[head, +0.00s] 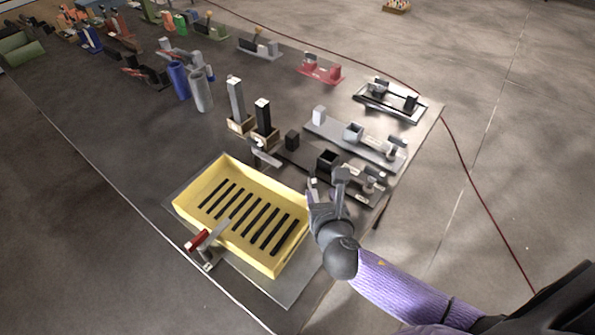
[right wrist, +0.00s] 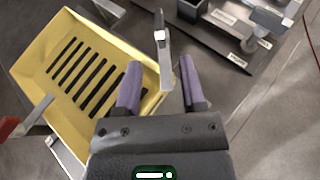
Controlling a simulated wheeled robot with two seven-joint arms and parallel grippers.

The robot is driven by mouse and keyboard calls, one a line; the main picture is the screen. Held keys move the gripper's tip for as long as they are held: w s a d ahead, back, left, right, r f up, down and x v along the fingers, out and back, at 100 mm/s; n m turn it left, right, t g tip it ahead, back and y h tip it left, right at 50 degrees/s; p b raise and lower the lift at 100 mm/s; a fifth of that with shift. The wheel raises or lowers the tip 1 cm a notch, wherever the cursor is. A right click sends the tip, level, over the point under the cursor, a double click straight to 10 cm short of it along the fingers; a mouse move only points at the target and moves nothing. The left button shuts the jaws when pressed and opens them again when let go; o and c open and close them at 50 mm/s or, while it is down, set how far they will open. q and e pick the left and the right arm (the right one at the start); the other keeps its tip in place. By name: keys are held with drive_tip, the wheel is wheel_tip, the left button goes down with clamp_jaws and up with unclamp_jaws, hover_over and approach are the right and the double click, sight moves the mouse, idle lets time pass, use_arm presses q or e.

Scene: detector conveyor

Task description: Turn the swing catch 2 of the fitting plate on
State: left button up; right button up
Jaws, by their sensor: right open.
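The grey fitting plate (head: 290,290) lies under a yellow slotted tray (head: 277,267). A swing catch with a red handle (head: 205,240) stands at the tray's near left, its grey arm reaching over the rim. Another swing catch (head: 262,152) stands at the far side, its grey arm roughly along the rim; I take it as catch 2, but no number is readable. In the right wrist view a grey lever (right wrist: 163,55), apparently this catch, shows between my fingers, apart from them. My right gripper (head: 327,185) is open and empty, above the tray's right corner. My left gripper is out of view.
A dark plate (head: 300,160) with a black socket and a small catch lies right of the tray, close to my right gripper. A grey plate (head: 335,135) lies behind it. Two upright posts (head: 235,100) stand behind the far catch.

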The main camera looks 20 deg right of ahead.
sight(313, 176)
drive_tip(key=b+x, duration=0.4)
drive_tip(key=x, duration=0.5)
drive_tip(key=shift+w+f, duration=0.1)
drive_tip(key=shift+w+d, duration=0.1)
drive_tip(key=shift+w, duration=0.3)
clamp_jaws()
idle(0.8)
